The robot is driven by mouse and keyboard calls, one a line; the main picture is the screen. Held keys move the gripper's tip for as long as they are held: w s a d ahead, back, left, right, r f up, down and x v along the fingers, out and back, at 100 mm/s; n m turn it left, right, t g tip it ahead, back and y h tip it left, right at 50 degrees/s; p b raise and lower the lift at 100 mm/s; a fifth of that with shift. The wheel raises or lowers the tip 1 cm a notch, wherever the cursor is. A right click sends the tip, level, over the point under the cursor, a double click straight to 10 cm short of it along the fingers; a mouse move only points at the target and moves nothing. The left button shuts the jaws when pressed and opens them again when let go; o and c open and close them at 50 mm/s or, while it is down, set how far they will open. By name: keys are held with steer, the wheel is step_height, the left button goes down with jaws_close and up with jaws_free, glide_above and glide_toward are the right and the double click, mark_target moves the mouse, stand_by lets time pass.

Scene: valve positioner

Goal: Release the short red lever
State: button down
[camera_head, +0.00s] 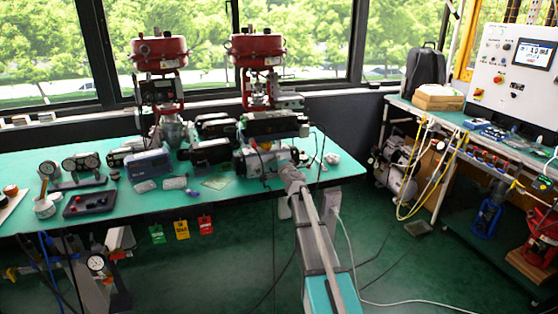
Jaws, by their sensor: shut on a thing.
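My arm reaches up from the bottom right of the head view to the valve assembly on the right half of the green bench (105,160). My gripper (264,160) is at the front of this assembly, below the dark positioner body (272,124). It is small in the view, and its fingers are hard to make out. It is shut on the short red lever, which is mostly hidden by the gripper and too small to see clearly. The right red valve actuator (257,50) stands upright above the assembly.
A second red actuator (160,53) stands to the left. Gauges (80,162), a dark tray (89,203) and a blue-grey box (148,163) sit on the bench's left. Coloured tags (181,229) hang at its front edge. Cables lie on the floor near my arm.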

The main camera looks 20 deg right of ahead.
steer(key=shift+a+r+n, duration=0.15)
steer(key=shift+n, duration=0.45)
steer(key=c, duration=0.7)
jaws_free()
steer(key=shift+s, duration=0.1)
steer(key=s, duration=1.2)
steer(key=shift+w, duration=0.1)
